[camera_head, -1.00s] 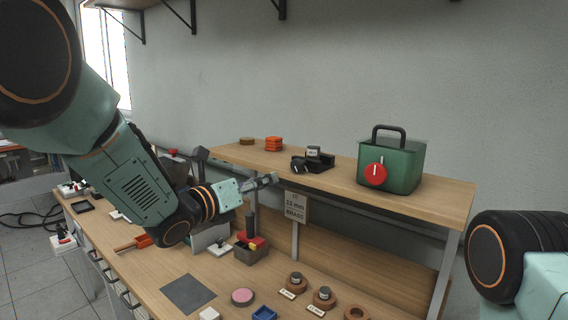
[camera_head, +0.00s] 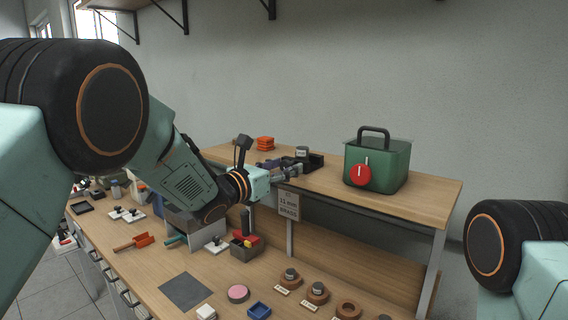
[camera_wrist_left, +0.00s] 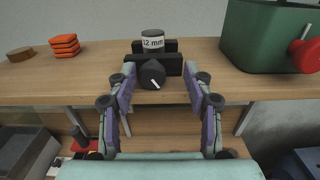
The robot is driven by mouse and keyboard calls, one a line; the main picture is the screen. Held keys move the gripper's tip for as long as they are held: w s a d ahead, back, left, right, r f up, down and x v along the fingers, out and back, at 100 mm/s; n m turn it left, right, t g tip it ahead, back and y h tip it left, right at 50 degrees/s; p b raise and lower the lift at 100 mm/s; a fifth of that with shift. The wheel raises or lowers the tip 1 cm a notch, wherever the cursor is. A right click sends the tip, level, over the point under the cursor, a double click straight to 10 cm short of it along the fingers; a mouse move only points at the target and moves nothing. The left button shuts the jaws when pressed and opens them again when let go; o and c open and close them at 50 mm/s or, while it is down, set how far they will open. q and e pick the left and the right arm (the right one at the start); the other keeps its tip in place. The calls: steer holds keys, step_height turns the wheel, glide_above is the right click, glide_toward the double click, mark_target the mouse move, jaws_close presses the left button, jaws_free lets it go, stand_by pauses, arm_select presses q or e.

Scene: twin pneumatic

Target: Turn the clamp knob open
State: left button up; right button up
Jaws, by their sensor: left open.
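The clamp is a black two-bar block (camera_wrist_left: 150,62) on the upper shelf, with a black knob (camera_wrist_left: 152,77) on its front. A white line on the knob slants down to the right. A grey cylinder (camera_wrist_left: 152,43) labelled "12 mm" stands between the bars. My left gripper (camera_wrist_left: 159,80) is open, its two fingers on either side of the knob in the wrist view, with gaps visible on both sides. In the head view, the left gripper (camera_head: 291,172) is just in front of the clamp (camera_head: 317,160) and partly hides the knob. My right gripper is out of view.
A green box (camera_head: 378,165) with a red dial (camera_head: 360,175) stands right of the clamp. Orange blocks (camera_head: 265,143) lie to its left. A hanging "11 mm brass" sign (camera_head: 288,205) is below the shelf edge. Tools and rings cover the lower bench.

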arm_select(q)
steer(key=shift+w+a+f, duration=0.25)
steer(key=shift+w+a, duration=0.3)
steer(key=shift+a, duration=0.2)
steer(key=shift+s+d, duration=0.1)
steer(key=shift+d, duration=0.35)
steer(key=shift+c, duration=0.2)
steer(key=shift+s+d+r, duration=0.2)
steer(key=shift+d, duration=0.2)
steer(key=c, duration=0.3)
steer(key=shift+w+a+f, duration=0.2)
steer(key=shift+w+a, duration=0.05)
steer(key=shift+a, duration=0.35)
steer(key=c, duration=0.5)
steer(key=shift+s+d+r, duration=0.1)
steer(key=shift+s+d, duration=0.05)
steer(key=shift+d, duration=0.2)
jaws_close()
steer(key=shift+a, duration=0.2)
